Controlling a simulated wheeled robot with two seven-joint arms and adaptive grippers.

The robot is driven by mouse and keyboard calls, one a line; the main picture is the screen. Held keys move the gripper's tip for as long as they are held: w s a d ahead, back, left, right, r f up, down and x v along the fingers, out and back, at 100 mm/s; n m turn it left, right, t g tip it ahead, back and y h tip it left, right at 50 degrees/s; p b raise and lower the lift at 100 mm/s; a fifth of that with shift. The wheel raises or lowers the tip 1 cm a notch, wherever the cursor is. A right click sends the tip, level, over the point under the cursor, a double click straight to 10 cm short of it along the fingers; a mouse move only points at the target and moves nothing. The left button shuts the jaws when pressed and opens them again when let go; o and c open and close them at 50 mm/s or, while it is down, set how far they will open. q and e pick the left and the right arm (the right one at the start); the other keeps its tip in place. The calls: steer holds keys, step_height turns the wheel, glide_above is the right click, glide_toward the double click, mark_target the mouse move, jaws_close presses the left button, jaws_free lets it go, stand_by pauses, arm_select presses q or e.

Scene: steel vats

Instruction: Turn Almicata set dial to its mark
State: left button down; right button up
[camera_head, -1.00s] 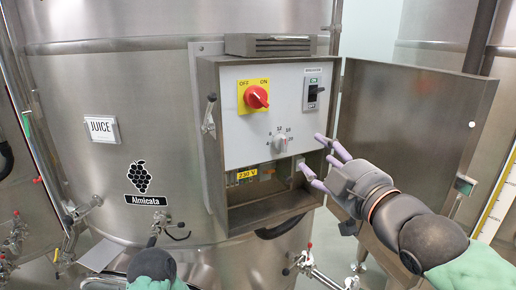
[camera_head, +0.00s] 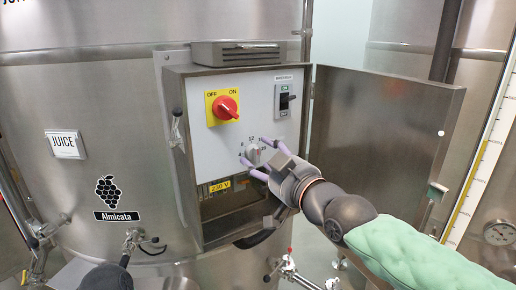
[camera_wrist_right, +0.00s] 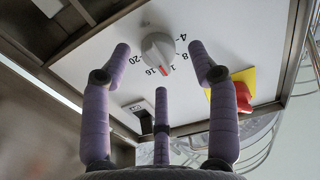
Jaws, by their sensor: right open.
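The Almicata set dial (camera_head: 252,154) is a grey-white knob low on the pale panel in the open control box, ringed with numbers. The wrist view shows the knob (camera_wrist_right: 158,48) with a short red line at its edge, near the 16. My right gripper (camera_head: 256,150) is in front of the dial, its purple fingers spread. In the wrist view the right gripper (camera_wrist_right: 161,64) is open, with fingers either side of the knob and one below; no contact is clear. The Almicata label (camera_head: 118,216) is on the vat.
Above the dial are a red rotary switch (camera_head: 225,107) on a yellow plate and a black breaker switch (camera_head: 286,97). The box door (camera_head: 385,135) stands open at right. Below are a 230 V label (camera_head: 220,186) and an open recess.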

steer(key=shift+x, duration=1.05)
